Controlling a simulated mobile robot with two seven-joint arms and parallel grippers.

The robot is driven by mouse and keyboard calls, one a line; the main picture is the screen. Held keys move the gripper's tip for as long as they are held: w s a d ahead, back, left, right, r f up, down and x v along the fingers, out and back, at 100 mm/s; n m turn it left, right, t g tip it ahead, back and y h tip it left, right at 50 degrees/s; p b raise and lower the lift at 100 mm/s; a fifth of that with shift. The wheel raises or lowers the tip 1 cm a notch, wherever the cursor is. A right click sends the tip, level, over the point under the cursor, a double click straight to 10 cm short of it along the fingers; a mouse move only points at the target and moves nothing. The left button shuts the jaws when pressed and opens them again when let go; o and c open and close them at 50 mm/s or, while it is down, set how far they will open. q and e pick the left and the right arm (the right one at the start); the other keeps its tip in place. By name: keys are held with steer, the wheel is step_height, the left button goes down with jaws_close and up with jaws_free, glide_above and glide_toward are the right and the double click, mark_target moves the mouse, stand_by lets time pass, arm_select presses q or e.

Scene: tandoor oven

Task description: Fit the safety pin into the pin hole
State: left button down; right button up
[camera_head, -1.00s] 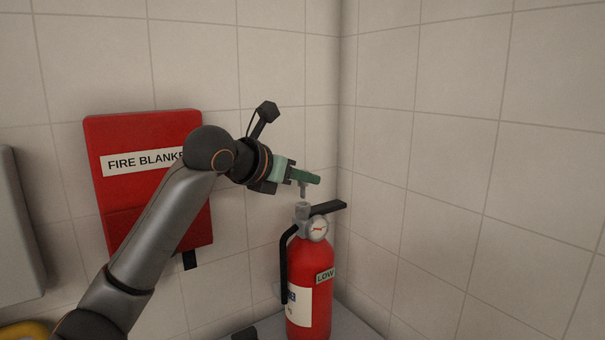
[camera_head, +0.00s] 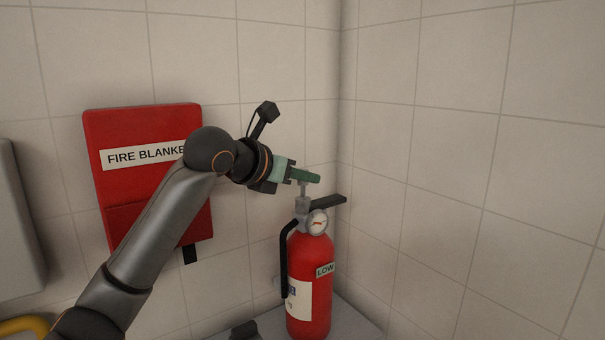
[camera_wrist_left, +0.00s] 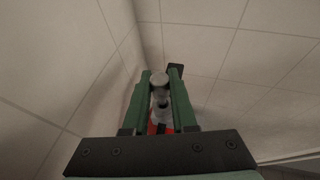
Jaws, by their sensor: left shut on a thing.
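My left gripper (camera_head: 308,177), with green fingers, is shut on the grey safety pin (camera_head: 303,189). The pin hangs upright below the fingers, with its lower end at the top of the grey valve head (camera_head: 302,204) of the red fire extinguisher (camera_head: 309,262). I cannot tell whether the tip is inside the pin hole or just touching; the hole itself is hidden. In the left wrist view the pin's round head (camera_wrist_left: 158,79) sits between the fingertips, with the grey valve parts (camera_wrist_left: 161,119) below it. My right gripper is not in view.
The extinguisher has a black handle (camera_head: 328,202) pointing right, a round gauge and a black hose. It stands on a grey surface (camera_head: 350,322) in the tiled corner. A red fire blanket box (camera_head: 128,190) hangs on the wall behind my left arm.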

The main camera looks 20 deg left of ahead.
mark_target(307, 200)
arm_select(q)
steer(key=shift+f, duration=0.8)
steer(key=shift+f, duration=0.1)
steer(key=shift+s+d+f+b, duration=0.1)
steer(key=shift+d+f+b, duration=0.15)
steer(key=shift+f, duration=0.25)
steer(key=shift+s+d+f+b, duration=0.1)
steer(key=shift+f+b, duration=0.25)
steer(key=shift+f, duration=0.15)
steer(key=shift+d, duration=0.1)
steer(key=shift+w+a+r+p, duration=0.1)
steer(key=shift+a+r+p, duration=0.05)
steer(key=shift+r+p, duration=0.4)
steer(key=shift+w+a+r+p, duration=0.15)
steer(key=shift+r+p, duration=0.25)
steer(key=shift+p, duration=0.2)
steer(key=shift+s+r+p, duration=0.1)
steer(key=shift+r+p, duration=0.45)
steer(key=shift+r, duration=0.15)
steer(key=shift+a, duration=0.2)
